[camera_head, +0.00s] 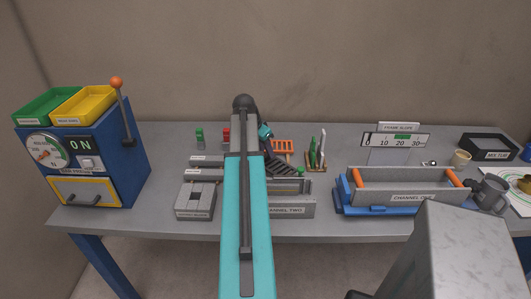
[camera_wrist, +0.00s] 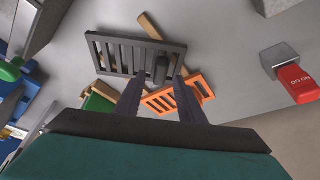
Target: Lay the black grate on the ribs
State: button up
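The black grate (camera_wrist: 135,56) is a slatted dark plate with a stubby upright handle (camera_wrist: 161,68), seen at the upper middle of the wrist view. It seems to lean on a wooden bar (camera_wrist: 151,27). In the head view the black grate (camera_head: 281,166) sits just right of my arm, behind the CHANNEL TWO trough (camera_head: 290,211). My gripper (camera_wrist: 158,78) is open and empty, its fingertips on either side of the handle, apart from it as far as I can see. My arm hides part of the trough, and I cannot make out the ribs clearly.
An orange grate (camera_wrist: 188,98) lies close by the black one. A red-capped block (camera_wrist: 290,75) stands to the right in the wrist view. Green and white upright items (camera_head: 318,152) stand in a small rack. The CHANNEL ONE trough (camera_head: 395,198) is at the right.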

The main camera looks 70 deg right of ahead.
jog(key=b+v, duration=0.1)
jog(key=v, duration=1)
jog(key=shift+b, duration=0.4)
dwell(0.4)
